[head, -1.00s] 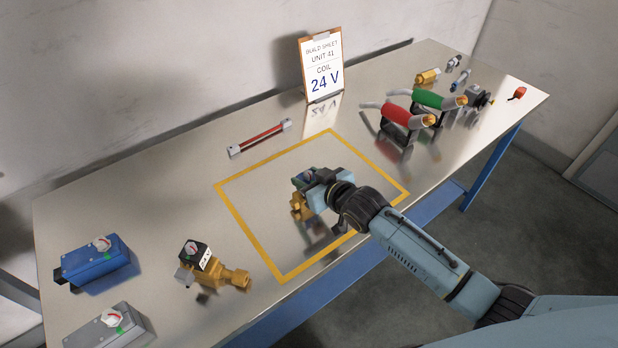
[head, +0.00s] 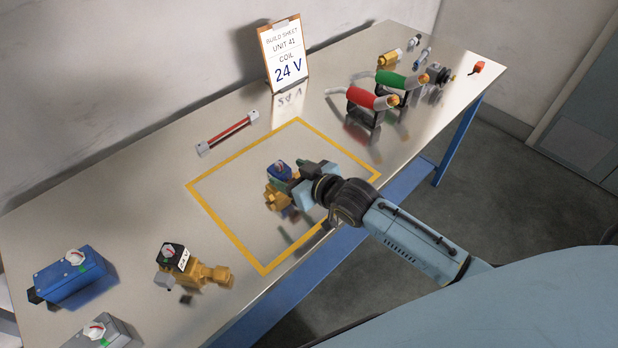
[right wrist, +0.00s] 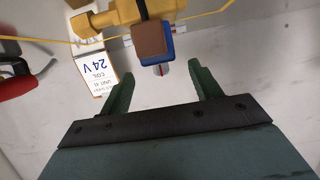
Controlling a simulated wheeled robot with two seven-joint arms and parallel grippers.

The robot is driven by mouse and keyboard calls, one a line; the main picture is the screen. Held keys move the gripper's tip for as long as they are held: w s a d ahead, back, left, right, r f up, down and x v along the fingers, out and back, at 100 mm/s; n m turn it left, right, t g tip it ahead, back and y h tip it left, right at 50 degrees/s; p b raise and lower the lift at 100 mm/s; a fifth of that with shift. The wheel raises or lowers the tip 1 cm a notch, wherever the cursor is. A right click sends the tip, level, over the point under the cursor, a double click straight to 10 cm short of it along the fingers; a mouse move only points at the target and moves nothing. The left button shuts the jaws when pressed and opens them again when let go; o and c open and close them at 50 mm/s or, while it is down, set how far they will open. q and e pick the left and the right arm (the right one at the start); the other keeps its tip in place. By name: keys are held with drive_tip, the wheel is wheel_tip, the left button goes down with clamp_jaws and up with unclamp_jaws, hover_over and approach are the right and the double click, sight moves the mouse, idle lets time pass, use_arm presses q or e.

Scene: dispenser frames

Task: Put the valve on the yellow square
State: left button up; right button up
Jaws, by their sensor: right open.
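A brass valve (head: 277,199) with a blue coil (head: 279,170) stands inside the yellow square (head: 222,228) outlined on the table. My right gripper (head: 299,178) is open just to the right of this valve. In the right wrist view the valve (right wrist: 112,16) and its blue-and-brown coil (right wrist: 153,42) lie beyond the two green fingertips, with a gap visible between them. A second brass valve (head: 205,275) with a black coil and a red-and-white dial stands left of the square, outside it. My left gripper is not in view.
A build sheet (head: 286,55) reading "COIL 24 V" stands behind the square, near a red bar (head: 227,132). Blue (head: 72,277) and grey (head: 102,333) boxes are at left. Red (head: 370,98) and green (head: 400,80) handled tools stand at right, with small fittings behind.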

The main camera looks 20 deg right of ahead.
drive_tip(key=v, duration=0.7)
